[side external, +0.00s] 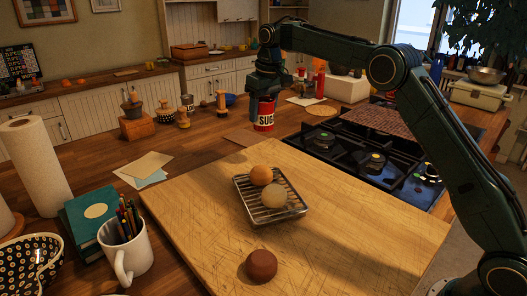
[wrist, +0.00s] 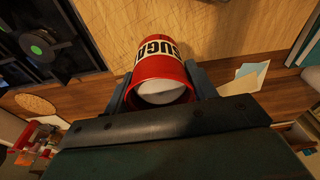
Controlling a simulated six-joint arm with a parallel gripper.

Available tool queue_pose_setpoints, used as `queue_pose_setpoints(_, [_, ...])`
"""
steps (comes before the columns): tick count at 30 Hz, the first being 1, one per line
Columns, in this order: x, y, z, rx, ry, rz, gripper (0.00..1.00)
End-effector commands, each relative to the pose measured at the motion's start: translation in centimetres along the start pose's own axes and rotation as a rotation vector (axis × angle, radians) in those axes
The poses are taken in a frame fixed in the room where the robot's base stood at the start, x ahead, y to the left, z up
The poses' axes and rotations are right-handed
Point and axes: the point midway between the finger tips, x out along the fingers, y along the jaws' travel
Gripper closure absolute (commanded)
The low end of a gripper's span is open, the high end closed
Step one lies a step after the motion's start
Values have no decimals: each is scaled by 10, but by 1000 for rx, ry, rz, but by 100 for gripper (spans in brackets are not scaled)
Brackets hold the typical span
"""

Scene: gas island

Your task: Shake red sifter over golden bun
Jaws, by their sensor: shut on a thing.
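The red sifter (side external: 264,115), with a white band lettered "SUG", is in my gripper (side external: 264,97) near the far edge of the cutting board. In the wrist view the red sifter (wrist: 163,75) sits between the two fingers of my gripper (wrist: 160,88), and white shows inside its open end. Whether its base touches the counter is hard to tell. The golden bun (side external: 261,176) rests on the far part of a wire rack on the board. My gripper is beyond the bun, not over it. A paler bun (side external: 273,196) sits in front of it on the rack.
The wire rack (side external: 286,212) lies on the large cutting board (side external: 350,225). A brown bun (side external: 261,265) is at the board's front. A gas hob (side external: 370,155) is to the right. A mug of pens (side external: 125,250) and a paper towel roll (side external: 36,170) stand left.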

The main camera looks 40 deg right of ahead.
Motion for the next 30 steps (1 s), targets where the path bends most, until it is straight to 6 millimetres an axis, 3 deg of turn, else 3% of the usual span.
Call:
queue_pose_setpoints(6, [-23, -43, 24, 17, 0, -1, 64])
queue_pose_setpoints(15, [-45, -86, 64, 44, 1, 10, 64])
queue_pose_setpoints(21, [-51, -98, 80, 53, 1, 17, 64])
queue_pose_setpoints(30, [-52, -100, 84, 56, 0, 19, 64])
